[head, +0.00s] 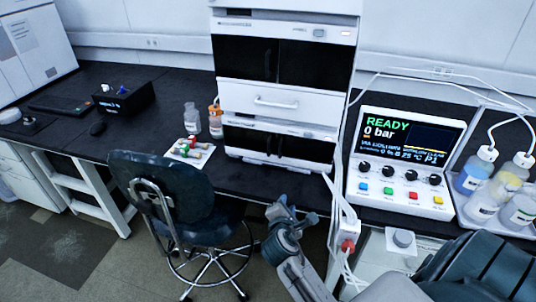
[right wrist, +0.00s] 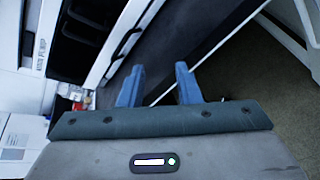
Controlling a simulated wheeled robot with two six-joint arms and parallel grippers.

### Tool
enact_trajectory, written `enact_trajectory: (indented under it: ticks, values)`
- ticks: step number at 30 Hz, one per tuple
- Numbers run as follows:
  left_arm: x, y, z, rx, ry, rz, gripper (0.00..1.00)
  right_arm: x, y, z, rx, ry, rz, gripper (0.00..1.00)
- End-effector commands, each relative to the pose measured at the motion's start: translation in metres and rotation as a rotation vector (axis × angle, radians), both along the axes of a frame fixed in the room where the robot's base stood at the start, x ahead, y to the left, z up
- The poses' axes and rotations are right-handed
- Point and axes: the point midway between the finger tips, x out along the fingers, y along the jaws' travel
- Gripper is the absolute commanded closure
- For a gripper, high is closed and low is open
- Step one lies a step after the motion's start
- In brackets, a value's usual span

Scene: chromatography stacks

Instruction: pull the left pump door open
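The white instrument stack (head: 270,97) stands on the bench at the centre of the head view. Its lower unit has black double doors, both looking shut. The left pump door (head: 243,137) is the left black panel, with a dark upright handle (head: 268,145) near the middle seam. My right gripper (head: 298,213) is in front of the bench edge, below and apart from the doors. In the right wrist view, its two blue fingers (right wrist: 160,86) are spread with nothing between them. Part of the stack shows at upper left there. My left gripper is not in view.
A chair (head: 178,205) stands left of my right gripper. Bottles (head: 215,121) and a tray of coloured-cap vials (head: 190,150) sit left of the stack. A control box (head: 405,165) with cables and a bottle tray (head: 497,190) are on the right.

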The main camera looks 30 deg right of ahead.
Motion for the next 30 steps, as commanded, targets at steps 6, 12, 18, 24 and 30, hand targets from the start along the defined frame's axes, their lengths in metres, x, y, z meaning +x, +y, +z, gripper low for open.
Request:
enact_trajectory:
  ticks: [6,12,18,24,30]
  values:
    - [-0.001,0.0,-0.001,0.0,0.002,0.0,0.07,0.071,0.006,0.042,-0.6,0.197,0.174,0.7]
    - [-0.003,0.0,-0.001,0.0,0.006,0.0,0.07,0.096,0.013,0.058,-0.848,0.295,0.226,0.7]
    - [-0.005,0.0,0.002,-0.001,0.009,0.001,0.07,0.114,0.001,0.061,-0.872,0.305,0.229,0.7]
    - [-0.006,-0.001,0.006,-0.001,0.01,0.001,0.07,0.144,-0.023,0.061,-0.869,0.305,0.227,0.7]
    - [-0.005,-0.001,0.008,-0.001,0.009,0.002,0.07,0.169,-0.043,0.06,-0.868,0.304,0.228,0.7]
